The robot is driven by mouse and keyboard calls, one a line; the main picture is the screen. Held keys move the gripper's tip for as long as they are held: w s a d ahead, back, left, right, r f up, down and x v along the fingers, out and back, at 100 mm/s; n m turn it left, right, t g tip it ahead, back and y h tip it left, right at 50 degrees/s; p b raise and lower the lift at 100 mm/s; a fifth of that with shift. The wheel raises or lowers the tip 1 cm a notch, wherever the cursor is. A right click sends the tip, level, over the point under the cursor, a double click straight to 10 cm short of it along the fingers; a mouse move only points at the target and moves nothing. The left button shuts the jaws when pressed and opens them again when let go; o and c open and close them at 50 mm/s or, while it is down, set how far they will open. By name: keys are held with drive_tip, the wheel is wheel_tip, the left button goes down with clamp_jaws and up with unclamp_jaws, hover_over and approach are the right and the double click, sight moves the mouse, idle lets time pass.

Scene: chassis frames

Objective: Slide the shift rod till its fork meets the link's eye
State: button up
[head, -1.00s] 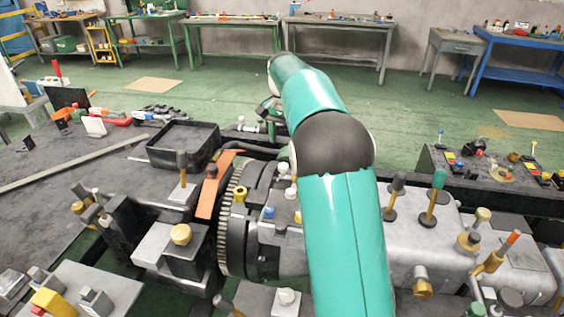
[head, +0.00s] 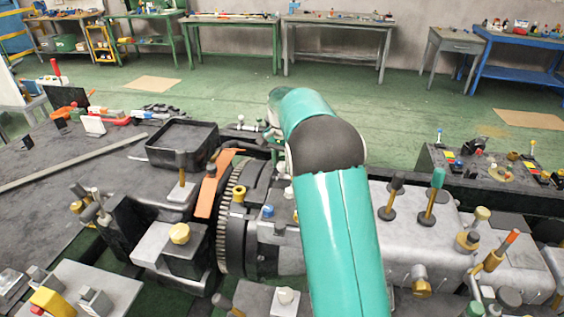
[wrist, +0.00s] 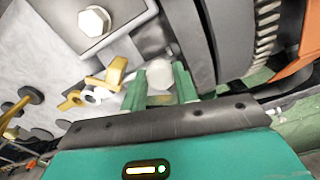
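In the wrist view, the two green fingers of my gripper (wrist: 160,88) stand apart. A pale round knob (wrist: 159,73) shows between their tips and nearly fills the gap. I cannot tell whether the fingers press on it. Left of the fingers, a yellow bracket-like piece (wrist: 113,74) and a yellow open-ended piece (wrist: 71,100) lie close to a white fitting (wrist: 94,96). These may be the rod, fork and link eye, but I cannot tell which is which. In the head view, my arm hides my gripper.
A toothed ring (head: 226,230) and an orange strip (head: 215,185) stand left of my arm. A black tray (head: 183,142) sits behind them. Upright knobs, one with a green grip (head: 438,178), stand on grey housings to the right. A hex bolt (wrist: 94,20) shows in the wrist view.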

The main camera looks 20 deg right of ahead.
clamp_jaws()
drive_tip(key=s+d, duration=0.1)
drive_tip(key=d, duration=0.1)
drive_tip(key=s+d, duration=0.2)
drive_tip(key=d, duration=0.1)
drive_tip(key=shift+s, duration=0.2)
drive_tip(key=o, duration=0.7)
unclamp_jaws()
drive_tip(key=shift+c, duration=0.2)
wheel_tip(320, 180, up, 14)
